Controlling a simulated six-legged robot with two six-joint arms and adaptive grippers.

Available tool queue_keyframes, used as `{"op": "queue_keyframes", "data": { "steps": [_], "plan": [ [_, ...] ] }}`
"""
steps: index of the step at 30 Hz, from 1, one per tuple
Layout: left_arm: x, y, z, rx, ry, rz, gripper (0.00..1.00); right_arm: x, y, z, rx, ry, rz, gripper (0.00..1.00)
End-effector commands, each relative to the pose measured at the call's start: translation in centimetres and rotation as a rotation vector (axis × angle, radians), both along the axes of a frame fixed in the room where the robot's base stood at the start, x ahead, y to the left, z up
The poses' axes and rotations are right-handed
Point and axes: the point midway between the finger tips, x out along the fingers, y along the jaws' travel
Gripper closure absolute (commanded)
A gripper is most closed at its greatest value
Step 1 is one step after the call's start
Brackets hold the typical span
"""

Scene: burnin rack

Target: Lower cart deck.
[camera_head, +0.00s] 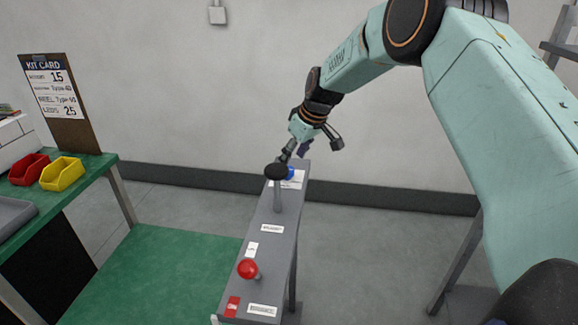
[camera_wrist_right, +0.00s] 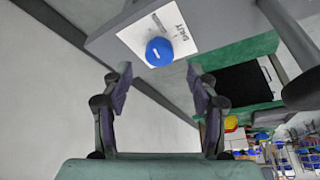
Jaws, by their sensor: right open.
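A narrow grey control panel (camera_head: 270,244) stands beside a green deck (camera_head: 160,280). The panel carries a red ball knob (camera_head: 247,268) at its near end, a lever with a black knob (camera_head: 276,171) farther along, and a blue button (camera_head: 290,173) at its far end, partly hidden by that knob. My right gripper (camera_head: 297,152) is open and empty just above and behind the far end. In the right wrist view, the blue button (camera_wrist_right: 159,52) on its white label lies ahead of and between the open fingers (camera_wrist_right: 160,88), apart from them. My left gripper is not in view.
A green bench (camera_head: 95,168) at left holds a red bin (camera_head: 29,169), a yellow bin (camera_head: 62,174) and a kit card board (camera_head: 60,100). The black lever knob (camera_wrist_right: 300,90) shows close at right in the wrist view. Floor right of the panel is clear.

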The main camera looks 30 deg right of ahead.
Motion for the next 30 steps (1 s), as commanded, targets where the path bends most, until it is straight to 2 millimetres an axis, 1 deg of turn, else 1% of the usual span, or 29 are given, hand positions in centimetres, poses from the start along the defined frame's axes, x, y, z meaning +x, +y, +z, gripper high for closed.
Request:
{"op": "queue_keyframes", "data": {
  "steps": [1,3,9,13,20,30],
  "plan": [
    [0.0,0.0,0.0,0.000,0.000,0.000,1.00,0.3,0.1,-0.9,-0.002,0.001,0.001,0.41],
    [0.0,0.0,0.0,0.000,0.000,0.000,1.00,0.7,0.3,-1.9,-0.002,0.002,0.000,0.41],
    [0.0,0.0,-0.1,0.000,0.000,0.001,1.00,1.5,0.5,-3.7,-0.001,-0.001,-0.002,0.41],
    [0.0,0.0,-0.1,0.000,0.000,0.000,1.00,1.7,0.6,-4.1,-0.001,-0.001,-0.002,0.41],
    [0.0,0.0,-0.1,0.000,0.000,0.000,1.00,1.8,0.7,-4.2,0.000,-0.002,-0.003,0.41],
    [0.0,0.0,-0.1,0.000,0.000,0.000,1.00,1.7,0.7,-4.2,0.000,-0.002,-0.004,0.69]
  ]
}}
